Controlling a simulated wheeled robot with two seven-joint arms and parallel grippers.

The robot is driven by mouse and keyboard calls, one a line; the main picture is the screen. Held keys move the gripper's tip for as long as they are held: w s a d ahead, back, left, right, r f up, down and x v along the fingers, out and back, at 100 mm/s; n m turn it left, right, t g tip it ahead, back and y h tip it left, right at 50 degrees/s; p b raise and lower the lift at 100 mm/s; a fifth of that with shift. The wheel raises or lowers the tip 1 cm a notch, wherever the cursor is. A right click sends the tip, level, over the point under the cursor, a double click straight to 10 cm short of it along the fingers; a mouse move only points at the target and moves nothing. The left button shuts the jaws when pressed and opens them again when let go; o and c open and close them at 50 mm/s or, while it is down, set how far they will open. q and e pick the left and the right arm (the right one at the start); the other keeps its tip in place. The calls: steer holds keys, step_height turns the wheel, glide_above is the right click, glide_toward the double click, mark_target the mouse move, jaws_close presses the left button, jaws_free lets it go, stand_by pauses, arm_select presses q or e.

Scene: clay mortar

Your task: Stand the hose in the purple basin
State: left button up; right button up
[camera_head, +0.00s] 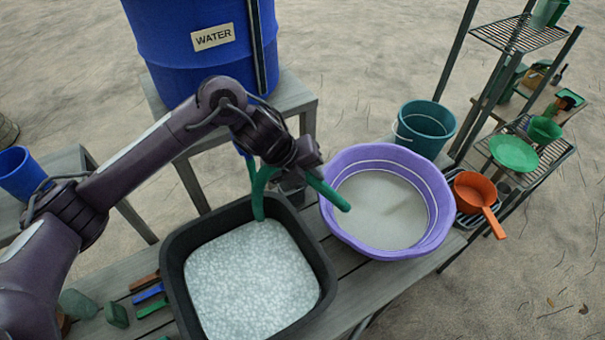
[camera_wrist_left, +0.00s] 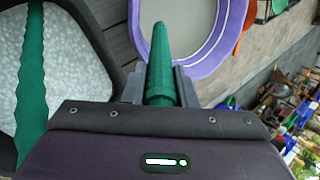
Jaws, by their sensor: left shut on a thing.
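The purple basin (camera_head: 440,212) stands on the wooden bench, with grey-beige contents inside. It also shows at the top of the left wrist view (camera_wrist_left: 205,62). My left gripper (camera_head: 312,172) is shut on the green hose (camera_head: 328,193), close to one end. That free end points toward the basin and overlaps its left rim in the head view; I cannot tell whether it touches. In the left wrist view the hose end (camera_wrist_left: 162,55) sticks out from between the fingers. My right gripper is not in view.
The black square tub (camera_head: 178,262) with whitish bubbly contents stands left of the basin. A teal bucket (camera_head: 425,128), an orange pan (camera_head: 474,192) and a rack (camera_head: 510,35) are at the right. The blue water barrel (camera_head: 190,55) is behind. Brushes lie at the front left.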

mark_target(337, 200)
arm_select(q)
steer(key=b+x, duration=1.1)
steer(key=x, duration=0.3)
steer(key=shift+f, duration=0.2)
steer(key=shift+b+x, duration=0.7)
steer(key=shift+x, duration=0.3)
steer(key=shift+d, duration=0.15)
steer(key=o, duration=1)
steer(key=shift+c, duration=0.2)
steer(key=shift+o, duration=0.2)
steer(key=o, duration=0.8)
steer(key=shift+c, duration=0.2)
